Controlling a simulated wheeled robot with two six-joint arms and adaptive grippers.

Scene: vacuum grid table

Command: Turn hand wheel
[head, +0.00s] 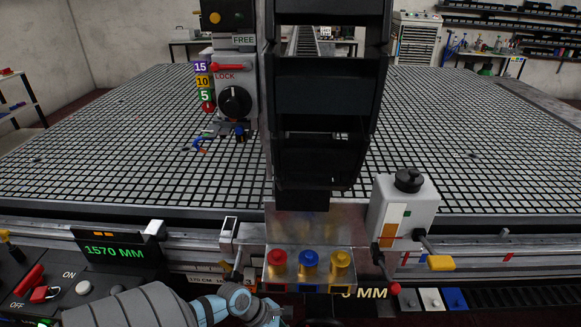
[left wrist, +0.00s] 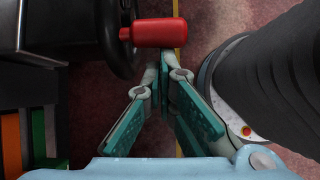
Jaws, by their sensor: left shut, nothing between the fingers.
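The black hand wheel (left wrist: 121,38) shows only in part, at the top left of the left wrist view. Its red cylindrical handle (left wrist: 153,32) points to the right. My left gripper (left wrist: 164,68) is shut and empty, with its fingertips just below the red handle in the picture. I cannot tell whether the tips touch the handle or the rim. In the head view, my left arm comes in low at the left and reaches under the table's front edge. My right gripper is in neither view.
A black cabinet (left wrist: 45,35) and coloured strips (left wrist: 38,134) lie left of the gripper in the wrist view. The grid table (head: 110,140) fills the head view. A control panel with a green display (head: 115,252) and red, blue and yellow knobs (head: 309,262) line its front.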

